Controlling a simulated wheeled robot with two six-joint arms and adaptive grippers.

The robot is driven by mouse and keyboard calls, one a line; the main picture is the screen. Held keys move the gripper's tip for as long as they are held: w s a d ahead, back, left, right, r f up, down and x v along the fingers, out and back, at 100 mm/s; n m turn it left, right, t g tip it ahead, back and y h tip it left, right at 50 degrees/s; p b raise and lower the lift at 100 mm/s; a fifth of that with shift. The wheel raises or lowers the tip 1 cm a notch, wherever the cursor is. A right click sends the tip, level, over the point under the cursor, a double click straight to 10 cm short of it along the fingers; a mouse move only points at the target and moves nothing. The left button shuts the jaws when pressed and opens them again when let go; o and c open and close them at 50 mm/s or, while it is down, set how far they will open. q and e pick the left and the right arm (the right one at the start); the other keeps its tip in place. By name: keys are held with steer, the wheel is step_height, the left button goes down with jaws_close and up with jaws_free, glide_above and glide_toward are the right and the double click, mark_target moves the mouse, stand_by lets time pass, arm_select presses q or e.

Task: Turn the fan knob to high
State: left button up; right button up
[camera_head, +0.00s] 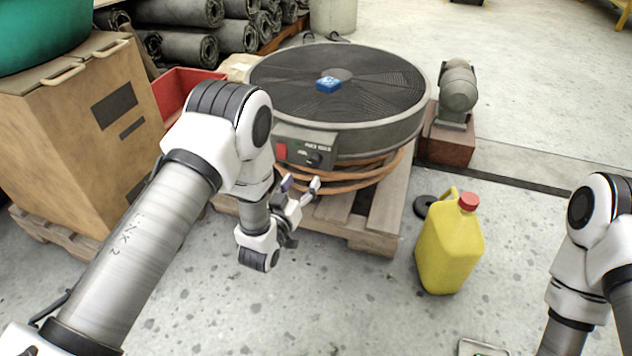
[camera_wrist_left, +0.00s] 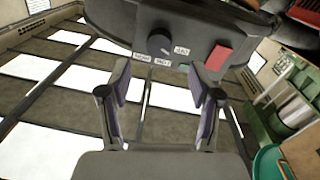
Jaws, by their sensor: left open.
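The fan (camera_head: 395,134) is a large round drum with a dark grille, lying flat on a wooden pallet (camera_head: 375,238). A grey control box (camera_head: 297,137) on its near side carries a red switch (camera_head: 281,151) and a small black knob (camera_head: 314,158). The knob (camera_wrist_left: 159,44) also shows in the left wrist view, between printed labels, left of the red switch (camera_wrist_left: 217,57). My left gripper (camera_head: 301,187) is open and empty, just below the control box. In the left wrist view its fingers (camera_wrist_left: 158,70) are apart, with the knob beyond their tips. I cannot read the knob's setting. My right gripper is out of frame.
Orange hose (camera_head: 350,185) coils beneath the fan, and a blue object (camera_head: 328,84) lies on the grille. A yellow jug (camera_head: 450,245) stands to the right. A grey motor (camera_head: 458,90) sits behind it. A large cardboard box (camera_head: 70,150) stands at left. The floor in front is mostly clear.

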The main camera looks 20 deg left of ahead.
mark_target(313, 163)
arm_select(q)
steer(key=w+b, duration=0.1)
steer(key=w, duration=0.1)
steer(key=w+b, duration=0.1)
steer(key=w, duration=0.1)
steer(key=w+b, duration=0.1)
steer(key=w, duration=0.2)
steer(key=shift+d, duration=0.3)
steer(key=shift+w+r, duration=0.1)
steer(key=shift+w, duration=0.05)
steer(key=c, duration=1.1)
